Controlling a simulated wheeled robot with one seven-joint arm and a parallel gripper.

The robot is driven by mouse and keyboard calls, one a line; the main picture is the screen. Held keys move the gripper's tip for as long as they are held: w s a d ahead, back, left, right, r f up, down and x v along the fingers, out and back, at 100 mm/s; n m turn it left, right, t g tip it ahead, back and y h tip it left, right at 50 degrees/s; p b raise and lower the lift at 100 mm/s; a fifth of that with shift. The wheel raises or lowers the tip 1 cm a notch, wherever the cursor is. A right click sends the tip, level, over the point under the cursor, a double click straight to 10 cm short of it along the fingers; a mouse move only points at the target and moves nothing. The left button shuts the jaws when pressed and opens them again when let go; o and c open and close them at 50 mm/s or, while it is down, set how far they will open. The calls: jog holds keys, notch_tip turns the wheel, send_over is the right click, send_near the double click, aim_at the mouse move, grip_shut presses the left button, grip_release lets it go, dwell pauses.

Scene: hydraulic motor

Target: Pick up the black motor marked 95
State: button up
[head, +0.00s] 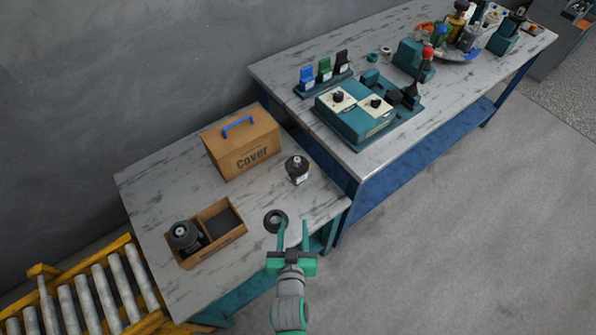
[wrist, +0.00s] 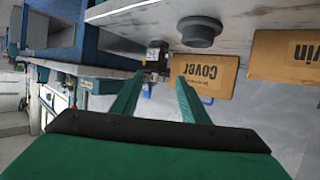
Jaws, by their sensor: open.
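A black motor (head: 297,170) with a pale label stands upright on the near table, right of the cover box. The label is too small to read in the head view. In the wrist view, which is upside down, the motor (wrist: 157,56) shows beyond my fingertips, roughly between them. A second dark motor-like part (head: 185,237) sits in the left part of a wooden box; no marking is legible. My gripper (head: 293,230) is open and empty at the table's front edge, apart from the motor. Its fingers also show in the wrist view (wrist: 158,84).
A black ring-shaped part (head: 276,221) lies just beyond my fingers and looms in the wrist view (wrist: 200,31). A box marked Cover (head: 241,145) stands at the back. The open wooden box (head: 226,232) is left. A higher table (head: 375,152) holds teal equipment.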

jog(key=m+h, duration=0.1)
jog(key=h, duration=0.1)
send_near(297, 158)
jog(key=shift+m+g, duration=0.3)
jog(key=shift+g, duration=0.1)
jog(key=x, duration=0.4)
jog(key=shift+w+a, duration=0.15)
jog(key=shift+a, duration=0.05)
jog(key=shift+w+d+f, duration=0.1)
jog(key=shift+w+d, duration=0.2)
jog(key=shift+w, duration=0.05)
jog(key=shift+x, duration=2.35)
grip_shut()
jog(key=shift+r, duration=0.2)
